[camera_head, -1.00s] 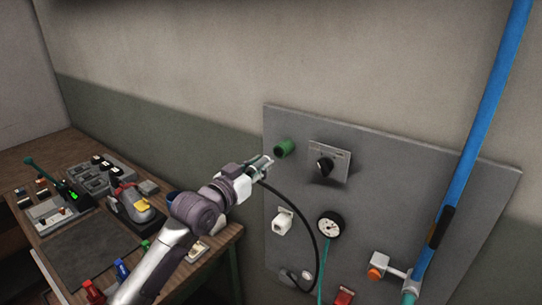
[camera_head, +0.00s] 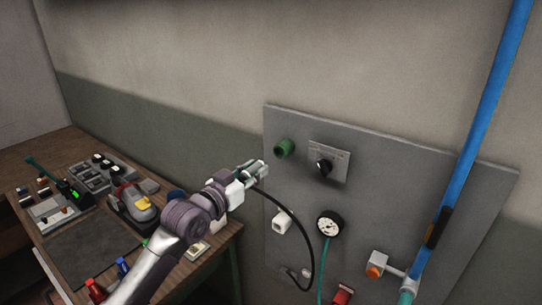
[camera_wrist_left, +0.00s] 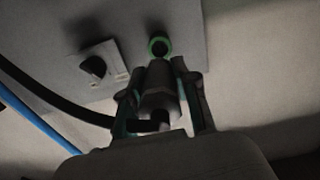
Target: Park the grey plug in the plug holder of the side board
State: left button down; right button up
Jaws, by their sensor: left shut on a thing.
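The grey plug (camera_wrist_left: 159,90) is between the fingers of my left gripper (camera_wrist_left: 161,85) in the left wrist view, with a black cable running from its back. In the head view my left gripper (camera_head: 257,170) is shut on it in front of the grey side board (camera_head: 400,165), below and left of a green round socket (camera_head: 284,148). The green socket also shows in the left wrist view (camera_wrist_left: 159,46), just beyond the plug's front end and apart from it. A white square fitting (camera_head: 282,222) sits lower on the board; I cannot tell which fitting is the plug holder. My right gripper is not in view.
A blue pipe (camera_head: 470,150) runs up at the right. A wooden bench at left holds a clothes-iron-like tool (camera_head: 135,203) and trays.

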pick_arm(q)
jog(key=shift+s+a+f, duration=0.1)
jog(key=shift+s+f, duration=0.05)
jog(key=shift+f, duration=0.05)
notch_tip(320, 180, down, 28)
jog(key=b, duration=2)
jog(key=shift+r, duration=0.15)
dwell(0.3)
jog(key=shift+b+x, duration=1.45)
jog(key=shift+x, duration=1.1)
jog(key=shift+r, duration=0.1)
dwell(0.4)
jog(key=shift+b+x, duration=0.7)
jog(key=shift+x, duration=0.4)
